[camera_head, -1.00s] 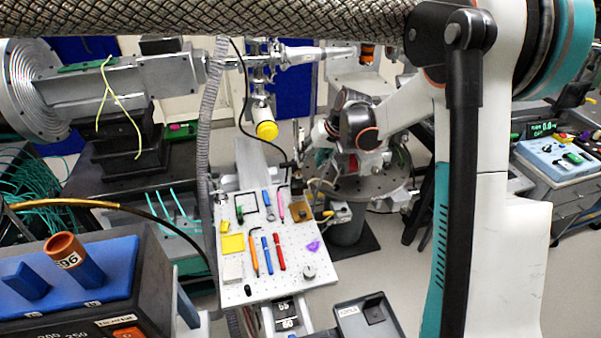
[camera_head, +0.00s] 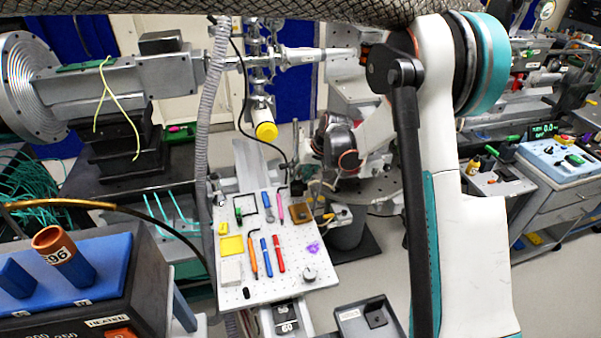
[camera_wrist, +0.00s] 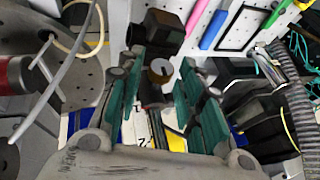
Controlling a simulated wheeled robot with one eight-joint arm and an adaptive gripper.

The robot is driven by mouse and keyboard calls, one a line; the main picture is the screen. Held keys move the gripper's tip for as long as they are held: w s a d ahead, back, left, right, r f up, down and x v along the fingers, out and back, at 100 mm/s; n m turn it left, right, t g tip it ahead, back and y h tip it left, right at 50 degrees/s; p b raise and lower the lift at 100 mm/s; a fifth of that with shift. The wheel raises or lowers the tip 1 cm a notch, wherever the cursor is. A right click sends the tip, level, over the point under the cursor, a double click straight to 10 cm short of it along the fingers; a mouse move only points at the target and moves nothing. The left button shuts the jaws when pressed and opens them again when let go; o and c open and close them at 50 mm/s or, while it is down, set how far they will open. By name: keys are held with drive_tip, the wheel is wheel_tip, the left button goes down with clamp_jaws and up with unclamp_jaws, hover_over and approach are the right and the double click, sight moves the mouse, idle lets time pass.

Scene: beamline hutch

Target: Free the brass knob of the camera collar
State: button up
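In the wrist view, a small round brass-coloured knob (camera_wrist: 160,71) sits between the tips of my gripper (camera_wrist: 161,60). My gripper is open, with a teal-padded finger on each side of the knob. Gaps show on both sides, and I cannot tell how deep the knob sits between the pads. A dark part is behind and below the knob; I cannot make out the collar itself. In the head view, my arm's end is near the right edge of the pegboard, and its fingers are too small and covered to make out.
A grey tray (camera_head: 350,318) lies in front.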

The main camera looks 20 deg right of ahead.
clamp_jaws()
drive_tip(key=shift+a, duration=0.1)
drive_tip(key=h, duration=0.2)
drive_tip(key=shift+a+n+h, duration=0.35)
drive_tip(key=shift+n+h, duration=0.05)
drive_tip(key=h, duration=0.1)
drive_tip(key=h+b, duration=0.1)
drive_tip(key=h, duration=0.1)
drive_tip(key=shift+a+n, duration=0.25)
drive_tip(key=shift+n, duration=0.05)
drive_tip(key=shift+a+f+h+b, duration=0.15)
drive_tip(key=shift+h+b, duration=0.45)
drive_tip(key=shift+h, duration=0.7)
drive_tip(key=shift+n, duration=0.3)
